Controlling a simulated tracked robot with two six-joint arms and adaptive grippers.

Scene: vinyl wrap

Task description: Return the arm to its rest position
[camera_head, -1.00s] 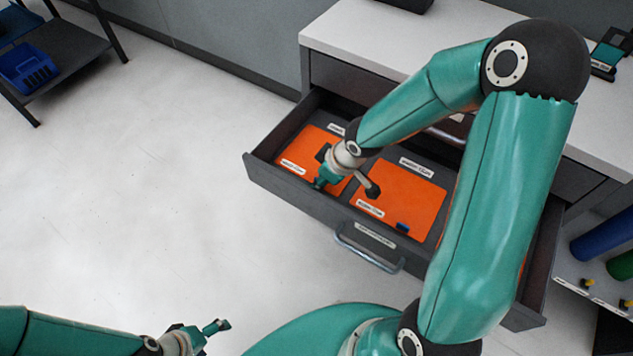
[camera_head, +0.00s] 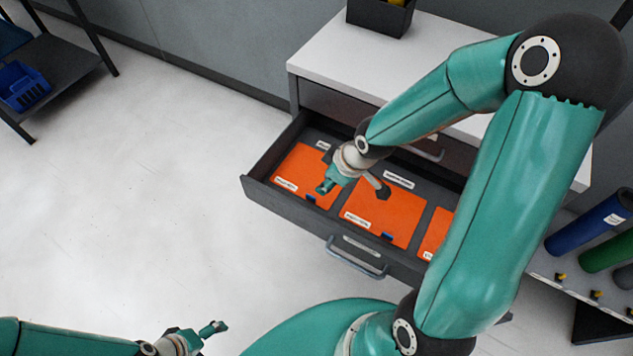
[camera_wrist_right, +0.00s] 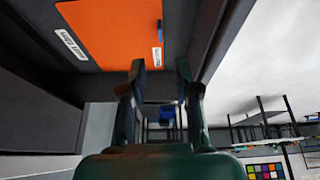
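My right arm reaches over an open drawer (camera_head: 262,194) of a white-topped cabinet. The right gripper (camera_head: 326,187) is above the drawer's left part, near an orange insert (camera_head: 302,169). In the right wrist view its two fingers (camera_wrist_right: 160,73) stand apart with nothing between them; a drawer wall and an orange insert (camera_wrist_right: 108,30) lie beyond. Whether the gripper touches the drawer cannot be told. My left gripper (camera_head: 211,330) is low at the left over bare floor, apart from the drawer. It is too small to tell whether its fingers are open.
A second orange insert (camera_head: 388,217) has a small blue tab. The drawer handle (camera_head: 355,262) faces front. A dark box (camera_head: 380,15) stands on the cabinet top (camera_head: 325,50). The left floor is clear, with a blue bin (camera_head: 25,88) beyond.

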